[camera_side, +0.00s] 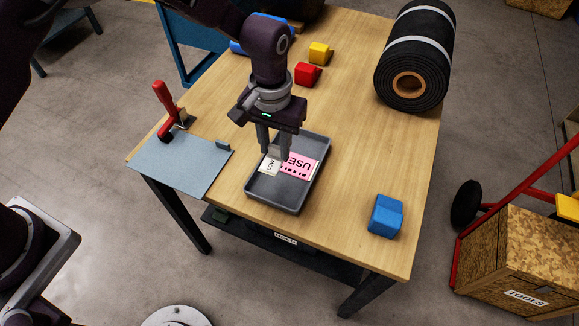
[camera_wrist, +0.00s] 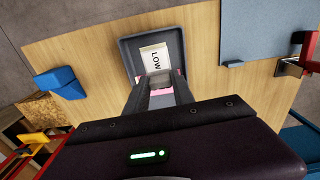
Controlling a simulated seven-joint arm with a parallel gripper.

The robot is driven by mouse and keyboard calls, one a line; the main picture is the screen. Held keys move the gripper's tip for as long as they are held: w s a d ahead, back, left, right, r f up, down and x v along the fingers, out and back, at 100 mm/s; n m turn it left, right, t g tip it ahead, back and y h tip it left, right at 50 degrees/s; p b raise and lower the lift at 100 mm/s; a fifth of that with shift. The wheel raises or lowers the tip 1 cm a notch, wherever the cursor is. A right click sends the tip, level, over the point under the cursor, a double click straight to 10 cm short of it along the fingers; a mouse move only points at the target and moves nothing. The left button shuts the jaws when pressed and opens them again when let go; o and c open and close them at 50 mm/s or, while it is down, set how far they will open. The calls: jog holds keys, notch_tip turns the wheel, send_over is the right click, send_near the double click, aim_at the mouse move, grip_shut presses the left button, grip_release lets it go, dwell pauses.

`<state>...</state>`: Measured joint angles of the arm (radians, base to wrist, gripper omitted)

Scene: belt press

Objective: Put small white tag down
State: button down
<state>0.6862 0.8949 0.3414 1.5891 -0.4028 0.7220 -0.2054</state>
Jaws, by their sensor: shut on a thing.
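The small white tag (camera_side: 268,167), with dark letters reading "LOW" in the wrist view (camera_wrist: 154,56), is at the grey tray (camera_side: 272,201). My gripper (camera_side: 273,152) points down over the tray, its fingers shut on the tag's grip piece. In the wrist view the fingertips (camera_wrist: 160,82) close around this greyish piece at the tag's edge. A pink card (camera_side: 300,165) with "USE" lettering lies in the tray beside the tag, partly behind the fingers. I cannot tell whether the tag touches the tray floor or hangs just above it.
A grey-blue plate (camera_side: 180,162) with a red-handled clamp (camera_side: 168,108) is left of the tray. A blue block (camera_side: 385,216) sits at the right front. Red (camera_side: 307,73) and yellow (camera_side: 320,53) blocks and a black roll (camera_side: 414,55) are farther back. Bare wood surrounds the tray.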

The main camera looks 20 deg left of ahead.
aim_at(281, 185)
jog(key=shift+m, duration=0.3)
jog(key=f, duration=0.6)
jog(key=d+f, duration=0.1)
jog(key=f, duration=0.3)
jog(key=shift+s, duration=0.2)
jog(key=shift+f, duration=0.15)
jog(key=c, duration=1.1)
grip_release()
notch_tip(281, 185, up, 12)
jog(key=shift+r, duration=0.2)
jog(key=shift+r, duration=0.1)
